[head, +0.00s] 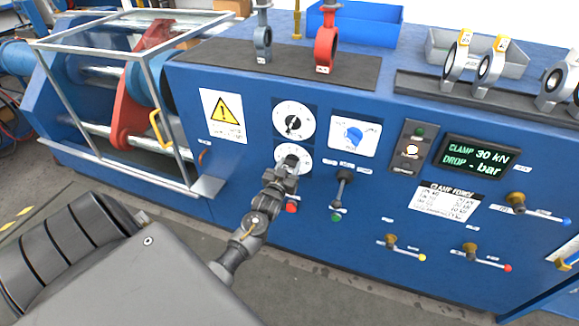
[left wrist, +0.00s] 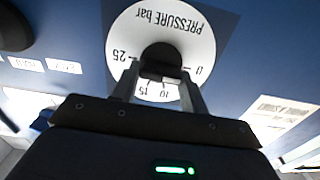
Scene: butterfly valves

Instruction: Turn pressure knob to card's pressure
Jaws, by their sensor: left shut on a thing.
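The pressure knob is black and sits on a white dial marked "PRESSURE bar" (left wrist: 178,32), which appears upside down in the left wrist view. The figures 0, 10, 15 and 25 show around it. My left gripper (head: 288,172) is shut on the knob (left wrist: 160,58), its fingers on both sides of it. In the head view the lower white dial (head: 303,156) is partly hidden by the gripper. The knob's pointer cannot be read. The clamp force card (head: 446,203) is on the blue panel at right; its small figures are unclear. My right gripper is not in view.
An upper dial (head: 293,120) is just above the gripped one. The display (head: 474,157) reads "CLAMP 30 kN, DROP - bar". A metal cage (head: 150,100) stands left.

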